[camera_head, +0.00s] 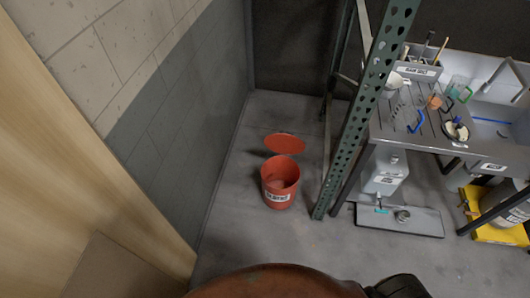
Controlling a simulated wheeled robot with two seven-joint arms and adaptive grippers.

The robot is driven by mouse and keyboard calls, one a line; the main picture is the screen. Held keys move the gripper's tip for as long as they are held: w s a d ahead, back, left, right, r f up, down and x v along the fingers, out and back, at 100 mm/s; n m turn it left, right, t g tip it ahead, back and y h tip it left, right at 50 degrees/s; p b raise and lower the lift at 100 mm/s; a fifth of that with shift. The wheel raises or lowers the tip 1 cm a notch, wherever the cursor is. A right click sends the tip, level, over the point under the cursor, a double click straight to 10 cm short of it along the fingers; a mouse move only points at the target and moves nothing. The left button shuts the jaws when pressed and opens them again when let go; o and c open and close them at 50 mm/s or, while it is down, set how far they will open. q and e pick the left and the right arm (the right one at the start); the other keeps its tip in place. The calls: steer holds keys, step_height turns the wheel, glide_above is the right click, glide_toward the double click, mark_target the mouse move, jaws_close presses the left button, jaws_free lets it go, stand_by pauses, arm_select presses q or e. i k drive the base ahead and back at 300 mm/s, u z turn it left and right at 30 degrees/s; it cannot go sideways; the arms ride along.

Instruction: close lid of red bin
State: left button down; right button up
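The red bin (280,186) stands upright on the grey floor near the middle of the head view, with a white label on its front. Its mouth is open and the inside shows. The red round lid (285,144) is up behind the bin's far rim; how it joins the bin cannot be made out. Neither of my grippers can be recognised in this view. A dark shape at the bottom edge is cut off and cannot be identified.
A green perforated rack post (365,110) rises right of the bin. A grey wall (190,115) is on the left. A metal worktable (425,115) with tools stands at right, a white container (385,172) below it. The floor (310,240) before the bin is clear.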

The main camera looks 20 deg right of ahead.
mark_target(286, 144)
steer(key=z, duration=0.7)
steer(key=i, duration=0.9)
steer(key=z, duration=0.2)
